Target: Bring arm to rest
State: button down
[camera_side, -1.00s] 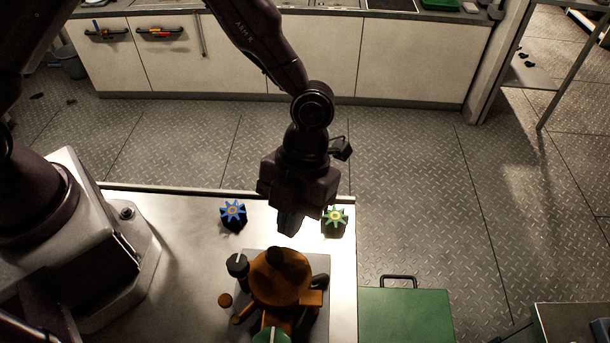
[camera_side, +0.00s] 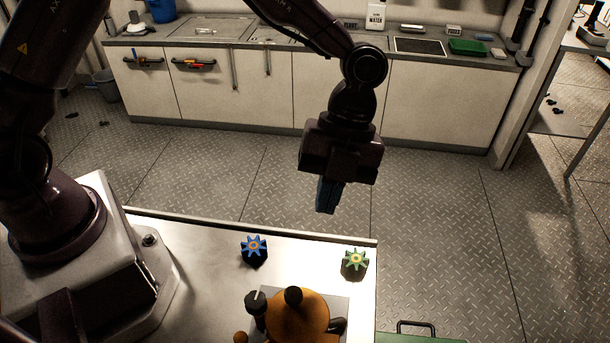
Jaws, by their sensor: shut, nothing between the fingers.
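My gripper (camera_side: 327,198) points down above the far edge of the worktable. Its fingers are together with nothing between them. It is clear of every object below it. A blue star-shaped knob (camera_side: 254,247) stands on the table below and left of the gripper. A green star-shaped knob (camera_side: 355,259) stands near the table's right edge, below and right of the gripper. An orange round body (camera_side: 300,317) with dark knobs sits on a grey plate at the front, cut by the lower picture edge.
The pale worktable (camera_side: 200,240) has bare room left of the blue knob. A green case (camera_side: 420,338) with a dark handle lies to its right, mostly out of the picture. Beyond the metal floor (camera_side: 440,210) stands a row of white cabinets (camera_side: 340,100).

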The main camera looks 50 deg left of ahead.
jog(key=s+a+r+n+t, duration=0.5)
jog(key=a+r+n, duration=0.3)
jog(key=n, duration=0.4)
jog(key=s+a+r+n+t+y, duration=0.1)
jog(key=s+a+r+n+t, duration=0.3)
jog(key=n, duration=0.9)
jog(key=s+a+r, duration=0.3)
jog(key=a+r, duration=0.2)
jog(key=a, duration=0.1)
jog(key=shift+s+a+n+t, duration=0.2)
jog(key=shift+a+n+t, duration=0.1)
jog(key=shift+a+t, duration=0.1)
